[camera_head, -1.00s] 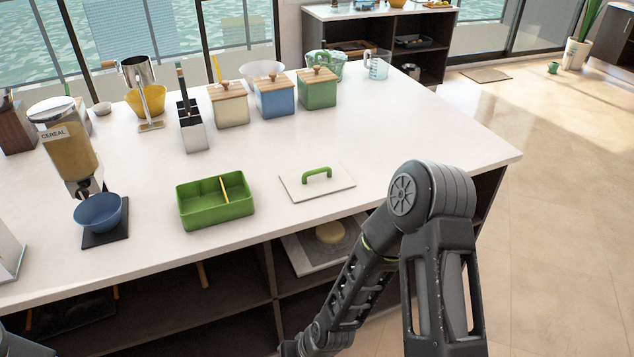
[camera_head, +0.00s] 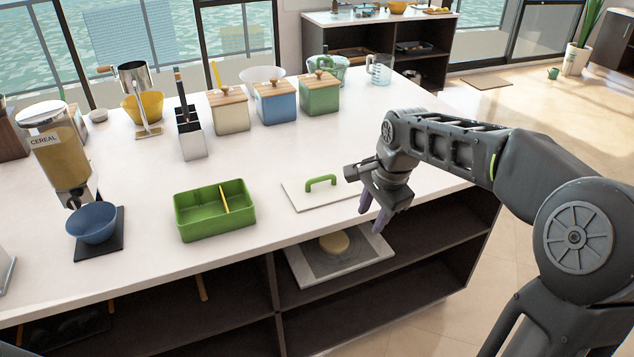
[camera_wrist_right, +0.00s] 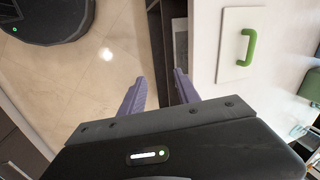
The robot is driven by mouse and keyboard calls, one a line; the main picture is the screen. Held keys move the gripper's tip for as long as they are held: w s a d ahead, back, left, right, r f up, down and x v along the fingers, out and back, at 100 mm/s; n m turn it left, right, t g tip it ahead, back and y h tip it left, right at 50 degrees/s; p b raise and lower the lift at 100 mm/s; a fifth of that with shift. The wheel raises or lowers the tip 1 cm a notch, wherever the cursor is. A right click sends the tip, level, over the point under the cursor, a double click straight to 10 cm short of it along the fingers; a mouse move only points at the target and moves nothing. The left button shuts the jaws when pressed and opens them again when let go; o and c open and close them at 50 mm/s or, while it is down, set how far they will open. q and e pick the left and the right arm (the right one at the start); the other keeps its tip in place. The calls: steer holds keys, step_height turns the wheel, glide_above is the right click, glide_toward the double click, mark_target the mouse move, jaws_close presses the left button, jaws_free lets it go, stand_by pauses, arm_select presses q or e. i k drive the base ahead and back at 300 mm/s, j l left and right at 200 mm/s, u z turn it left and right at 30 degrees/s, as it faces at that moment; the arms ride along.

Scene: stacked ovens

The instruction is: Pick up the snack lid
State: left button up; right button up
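The snack lid (camera_head: 305,199) is a flat white plate with a green arched handle (camera_head: 320,181). It lies on the white counter near its front edge, right of the green divided snack box (camera_head: 215,224). My right gripper (camera_head: 371,218) is just right of the lid, by the counter's front edge, pointing down, its purple fingers apart and empty. In the right wrist view the fingers (camera_wrist_right: 158,88) are spread over the edge and floor, with the lid (camera_wrist_right: 233,68) to their right. My left gripper is not in view.
The cereal dispenser (camera_head: 60,150) and blue bowl (camera_head: 93,222) stand at the left. Canisters with wooden lids, such as the blue one (camera_head: 276,104), stand behind. Open shelves (camera_head: 380,255) lie under the counter. The counter around the lid is clear.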

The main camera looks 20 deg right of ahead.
mark_target(316, 190)
steer(key=i, duration=0.85)
